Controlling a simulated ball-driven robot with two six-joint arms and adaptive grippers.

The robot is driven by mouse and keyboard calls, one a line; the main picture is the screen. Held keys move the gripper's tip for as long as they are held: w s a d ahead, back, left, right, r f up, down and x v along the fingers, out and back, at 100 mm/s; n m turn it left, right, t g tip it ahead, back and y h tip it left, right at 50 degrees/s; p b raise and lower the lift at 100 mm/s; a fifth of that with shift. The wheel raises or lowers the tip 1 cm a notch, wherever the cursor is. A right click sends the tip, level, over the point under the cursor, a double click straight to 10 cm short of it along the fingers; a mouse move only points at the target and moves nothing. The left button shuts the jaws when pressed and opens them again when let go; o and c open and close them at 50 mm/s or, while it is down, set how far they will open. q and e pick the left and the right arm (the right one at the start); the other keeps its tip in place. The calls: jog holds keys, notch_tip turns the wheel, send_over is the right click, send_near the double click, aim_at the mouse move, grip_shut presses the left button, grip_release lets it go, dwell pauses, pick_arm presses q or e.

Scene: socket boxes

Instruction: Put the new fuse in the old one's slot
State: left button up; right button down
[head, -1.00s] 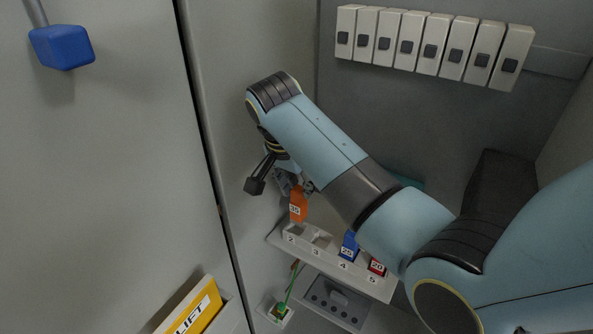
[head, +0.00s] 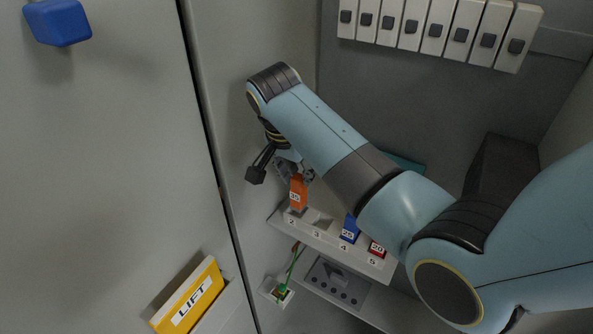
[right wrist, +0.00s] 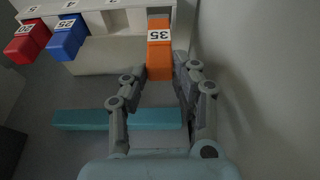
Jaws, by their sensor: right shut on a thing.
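An orange fuse (head: 298,192) marked 35 is held upright at the slot marked 2 of the white fuse rail (head: 318,224). It also shows in the right wrist view (right wrist: 159,62), between the fingers, with its far end at the rail. I cannot tell how far it sits in the slot. My right gripper (head: 297,177) is shut on its upper part. Slot 3 looks empty. A blue fuse (head: 349,229) marked 25 stands in slot 4 and a red fuse (head: 377,249) marked 20 in slot 5. My left gripper is not in view.
A row of white breakers (head: 435,30) is on the back wall. Below the rail are a grey panel (head: 336,283) and a small white box (head: 270,291) with a green piece. A cabinet wall is close beside the gripper.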

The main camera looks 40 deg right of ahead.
jog(key=shift+w, duration=0.1)
dwell(0.3)
jog(key=shift+f, duration=0.1)
jog(key=shift+f, duration=0.6)
jog(key=shift+f, duration=0.5)
jog(key=shift+f, duration=0.1)
jog(key=shift+f, duration=0.4)
jog(key=c, duration=1)
grip_release()
jog(key=shift+o, duration=0.2)
